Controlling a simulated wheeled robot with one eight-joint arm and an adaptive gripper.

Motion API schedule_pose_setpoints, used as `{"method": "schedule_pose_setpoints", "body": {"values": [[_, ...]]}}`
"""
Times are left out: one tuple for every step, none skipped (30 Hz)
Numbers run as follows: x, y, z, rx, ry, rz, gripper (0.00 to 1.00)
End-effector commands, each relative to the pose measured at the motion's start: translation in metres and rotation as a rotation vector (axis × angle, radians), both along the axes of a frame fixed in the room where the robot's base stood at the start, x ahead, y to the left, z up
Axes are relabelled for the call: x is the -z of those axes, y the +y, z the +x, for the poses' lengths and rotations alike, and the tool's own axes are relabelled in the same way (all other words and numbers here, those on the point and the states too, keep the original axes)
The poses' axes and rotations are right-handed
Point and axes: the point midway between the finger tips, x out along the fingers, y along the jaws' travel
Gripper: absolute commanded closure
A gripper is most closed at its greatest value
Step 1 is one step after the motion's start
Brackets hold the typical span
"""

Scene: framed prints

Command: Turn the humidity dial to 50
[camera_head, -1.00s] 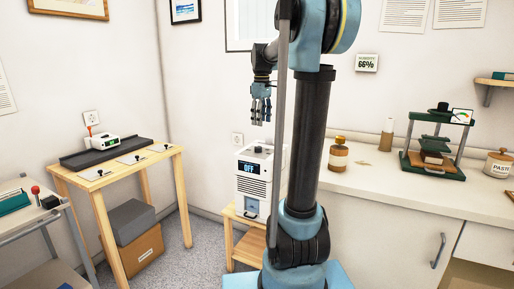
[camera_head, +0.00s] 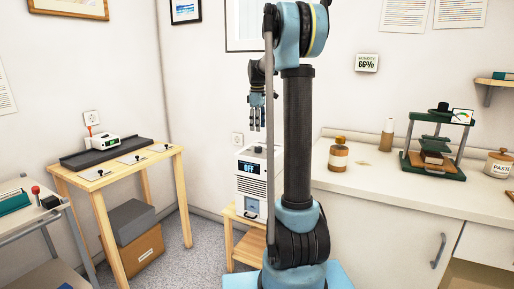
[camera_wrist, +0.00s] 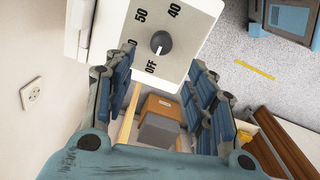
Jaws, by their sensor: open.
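The white humidity unit (camera_head: 242,211) stands on a low wooden stand, its display (camera_head: 249,168) reading OFF. The grey round dial (camera_head: 257,150) sits on its top. In the wrist view the dial (camera_wrist: 161,42) shows on the white top panel (camera_wrist: 190,22), with 40, 50 and OFF printed around it. Its white mark points toward OFF. My gripper (camera_head: 257,129) hangs fingers down just above the unit. In the wrist view my gripper (camera_wrist: 164,58) is open, its fingers on either side of the dial, with nothing held. Whether they touch it I cannot tell.
A wall sign (camera_head: 367,63) reads 66%. A wooden table (camera_head: 110,168) stands at left, with boxes (camera_head: 135,238) below. A white counter (camera_head: 400,188) at right holds a brown bottle (camera_head: 338,156) and a green press (camera_head: 436,150). The wall lies close behind the unit.

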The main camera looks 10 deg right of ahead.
Motion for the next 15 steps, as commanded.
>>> {"method": "schedule_pose_setpoints", "body": {"values": [[0.009,0.000,0.001,0.000,0.000,0.000,0.49],[0.015,0.000,0.001,0.000,0.000,0.000,0.49],[0.022,0.000,0.001,0.000,0.000,0.000,0.49],[0.027,-0.001,0.001,0.000,0.000,0.000,0.49],[0.032,-0.001,0.001,0.000,0.000,0.000,0.49],[0.039,-0.001,0.001,0.001,0.000,0.000,0.49],[0.045,-0.001,0.001,0.001,0.000,0.000,0.49],[0.050,-0.001,0.001,0.001,0.000,0.000,0.49],[0.057,-0.001,0.002,0.001,0.000,0.000,0.49],[0.062,-0.001,0.002,0.001,0.000,0.000,0.49],[0.067,-0.001,0.002,0.001,0.000,0.000,0.49],[0.073,-0.001,0.002,0.001,0.000,0.000,0.49],[0.077,-0.001,0.002,0.001,0.000,0.000,0.49],[0.082,-0.002,0.002,0.001,0.000,0.000,0.49],[0.087,-0.002,0.002,0.001,0.000,0.000,0.49]]}}
